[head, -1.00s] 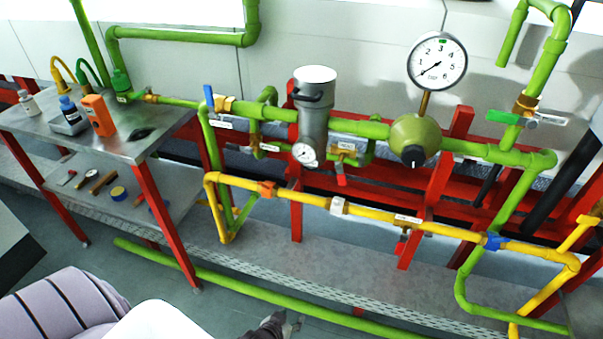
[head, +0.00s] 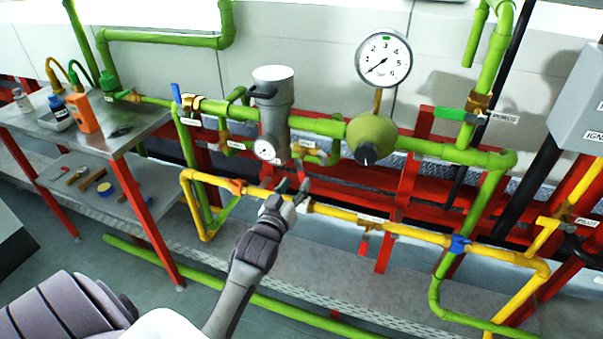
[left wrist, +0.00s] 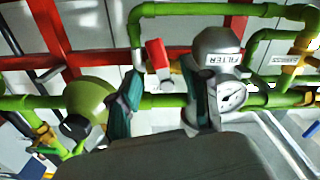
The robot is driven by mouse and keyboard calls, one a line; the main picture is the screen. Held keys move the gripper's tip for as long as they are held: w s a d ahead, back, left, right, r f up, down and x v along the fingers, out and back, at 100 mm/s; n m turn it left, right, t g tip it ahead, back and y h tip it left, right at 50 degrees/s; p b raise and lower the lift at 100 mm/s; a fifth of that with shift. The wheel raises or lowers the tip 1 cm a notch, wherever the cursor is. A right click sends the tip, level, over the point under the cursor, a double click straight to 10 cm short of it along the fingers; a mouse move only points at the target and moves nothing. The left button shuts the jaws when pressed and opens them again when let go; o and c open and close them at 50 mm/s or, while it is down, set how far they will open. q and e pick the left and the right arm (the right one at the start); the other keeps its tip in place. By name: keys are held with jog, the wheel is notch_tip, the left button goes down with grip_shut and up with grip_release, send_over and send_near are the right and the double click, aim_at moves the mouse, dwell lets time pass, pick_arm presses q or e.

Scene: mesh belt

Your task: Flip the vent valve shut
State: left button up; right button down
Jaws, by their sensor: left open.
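The small red-handled valve beside the filter looks like the vent valve. Its label is too small to read. Its red handle (head: 305,183) hangs down below the green pipe in the head view. In the left wrist view the red handle (left wrist: 157,54) shows between and beyond the fingertips, near the grey filter (left wrist: 215,50). My left gripper (head: 292,190) is open just below the filter, close to this handle. Its teal fingertips (left wrist: 164,100) stand apart in the left wrist view. I cannot tell whether either touches the handle. My right gripper is not in view.
A yellow pipe (head: 340,213) runs just below and beside my gripper. The filter's gauge (head: 266,150) and the green regulator (head: 371,138) flank the valve. Another red-handled valve (head: 363,248) hangs from the yellow pipe. A bench (head: 140,118) with tools stands left.

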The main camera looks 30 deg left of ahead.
aim_at(301, 175)
pick_arm(q)
jog(key=x, duration=0.5)
jog(key=shift+w, duration=0.15)
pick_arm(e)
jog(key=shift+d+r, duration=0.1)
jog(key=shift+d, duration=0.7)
